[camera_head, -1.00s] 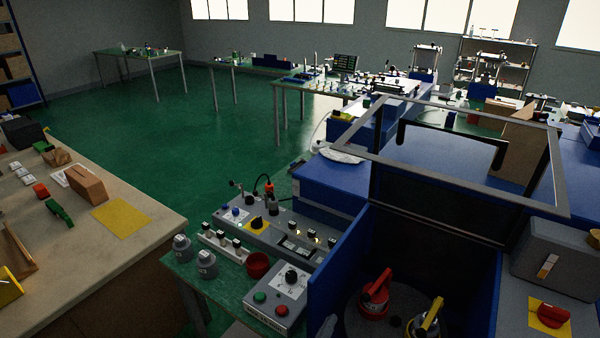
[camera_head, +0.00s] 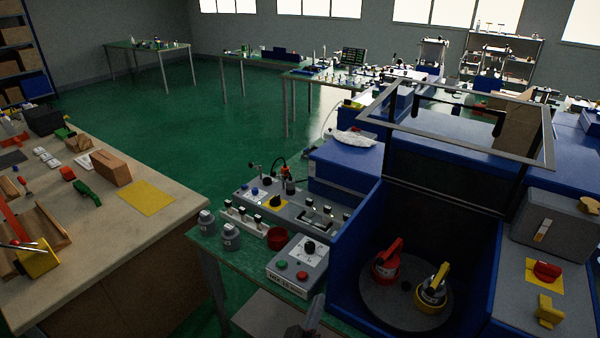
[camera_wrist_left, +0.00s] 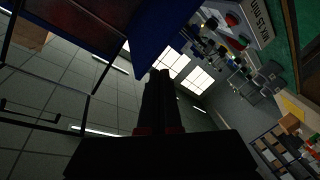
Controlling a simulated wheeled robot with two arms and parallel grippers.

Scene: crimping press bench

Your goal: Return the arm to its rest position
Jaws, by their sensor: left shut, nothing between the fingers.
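My left gripper (camera_head: 312,303) shows small and dark at the bottom edge of the head view, in front of the blue-walled press enclosure. It is empty. In the left wrist view its two dark fingers (camera_wrist_left: 159,76) lie together and point up the picture, with the ceiling and windows behind them. The grey control box (camera_head: 300,262) with red and green buttons stands just beyond the gripper in the head view, apart from it. My right gripper is in neither view.
The blue enclosure (camera_head: 345,268) holds a round plate with a red-handled (camera_head: 387,262) and a yellow-handled part (camera_head: 433,290). Its framed lid (camera_head: 548,140) stands raised. A beige workbench (camera_head: 110,240) with wooden blocks is at left. Green floor (camera_head: 180,110) lies open behind it.

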